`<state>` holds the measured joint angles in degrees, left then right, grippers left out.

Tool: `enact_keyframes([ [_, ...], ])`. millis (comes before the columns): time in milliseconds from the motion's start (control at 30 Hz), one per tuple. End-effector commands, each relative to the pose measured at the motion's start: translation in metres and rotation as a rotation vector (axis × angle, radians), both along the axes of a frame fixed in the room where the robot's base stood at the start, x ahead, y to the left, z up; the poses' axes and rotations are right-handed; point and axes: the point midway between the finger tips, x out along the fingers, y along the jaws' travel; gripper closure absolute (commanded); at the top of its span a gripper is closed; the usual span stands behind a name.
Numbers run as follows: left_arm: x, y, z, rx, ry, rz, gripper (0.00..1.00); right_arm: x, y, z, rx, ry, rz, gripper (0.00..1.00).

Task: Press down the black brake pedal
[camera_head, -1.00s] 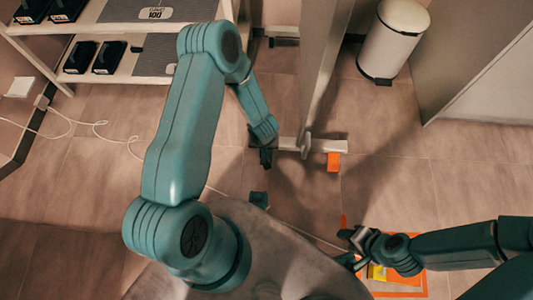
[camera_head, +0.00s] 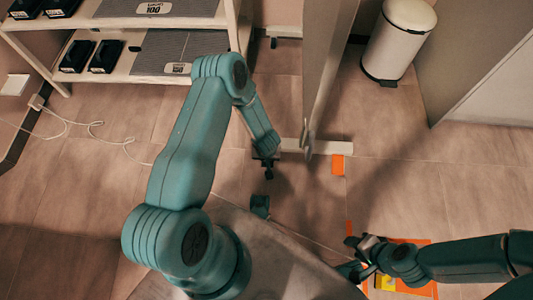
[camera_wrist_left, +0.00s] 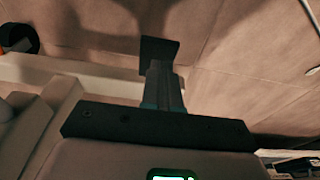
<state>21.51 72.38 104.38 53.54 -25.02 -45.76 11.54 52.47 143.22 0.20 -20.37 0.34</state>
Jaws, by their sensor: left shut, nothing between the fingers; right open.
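The black brake pedal (camera_head: 268,173) shows as a small dark piece by the left end of the stand's pale foot bar. In the left wrist view it seems to be the flat black plate (camera_wrist_left: 160,50) beyond the fingertips. My left gripper (camera_head: 266,157) is shut and empty, pointing down at the pedal. My right gripper (camera_head: 350,256) is open at the lower right, near the floor.
The pale foot bar (camera_head: 330,147) carries an upright panel (camera_head: 322,60) and an orange pedal (camera_head: 337,165). A white bin (camera_head: 398,38) stands at the back right. Shelves (camera_head: 120,65) stand at upper left. A cable (camera_head: 130,150) crosses the floor. An orange-edged yellow patch (camera_head: 388,283) lies by my right gripper.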

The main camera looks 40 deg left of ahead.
Motion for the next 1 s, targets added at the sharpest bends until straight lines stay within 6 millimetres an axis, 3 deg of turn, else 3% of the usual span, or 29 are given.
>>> enact_keyframes([
  [33, -0.001, 0.000, -0.009, 0.001, 0.001, 0.000, 1.00, 0.002, -0.001, -0.006, -0.001, -0.004, -0.003, 0.57],
  [200, -0.003, -0.002, -0.016, 0.000, -0.001, 0.001, 1.00, 0.004, -0.002, -0.009, -0.003, -0.013, -0.006, 0.57],
  [1000, -0.005, -0.003, -0.019, 0.001, -0.001, 0.000, 1.00, 0.005, -0.002, -0.010, -0.004, -0.016, -0.006, 0.57],
])
